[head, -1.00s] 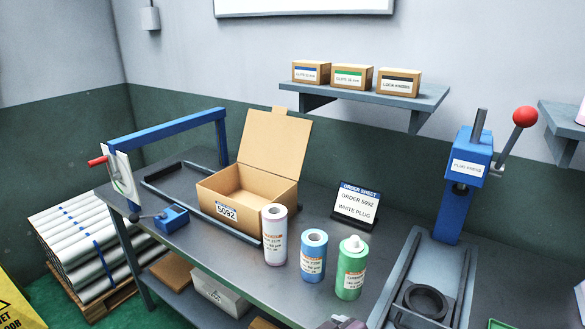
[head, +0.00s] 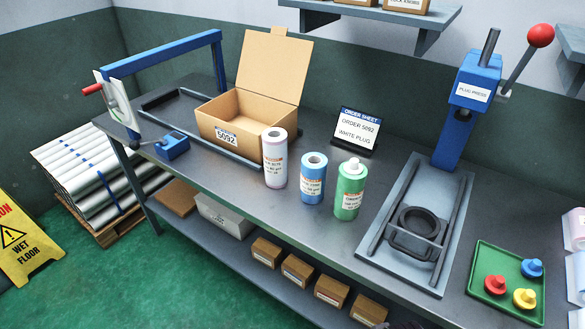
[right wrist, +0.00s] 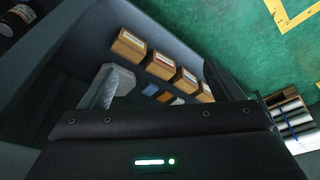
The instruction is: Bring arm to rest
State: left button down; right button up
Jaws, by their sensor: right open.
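My right gripper (right wrist: 112,82) shows in the right wrist view as a pale grey finger beyond the dark wrist housing. It is open, and I see nothing held in it. It is near the bench (head: 225,176), with small boxes (right wrist: 160,65) on the lower shelf beyond it. In the head view only a dark bit of my arm shows at the bottom edge. My left gripper is in neither current view.
On the bench stand an open carton (head: 230,138), three film rolls including a green one (head: 349,190), an order sheet (head: 356,130), a plug press (head: 470,95) and a green tray (head: 480,258) of coloured plugs. A wet floor sign (head: 22,240) stands left. The floor in front is clear.

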jog(key=s+d+f, duration=0.1)
jog(key=s+f, duration=0.3)
jog(key=f, duration=0.5)
jog(key=s+f+g, duration=0.1)
jog(key=s+f, duration=0.4)
jog(key=f, duration=0.4)
jog(key=s+d+f, duration=0.1)
jog(key=s+f, duration=0.3)
jog(key=f, duration=0.5)
jog(key=s+d+f+g, duration=0.1)
jog(key=s+d+f, duration=0.1)
jog(key=s+f, duration=0.4)
jog(key=s, duration=0.4)
jog(key=shift+s+f, duration=0.15)
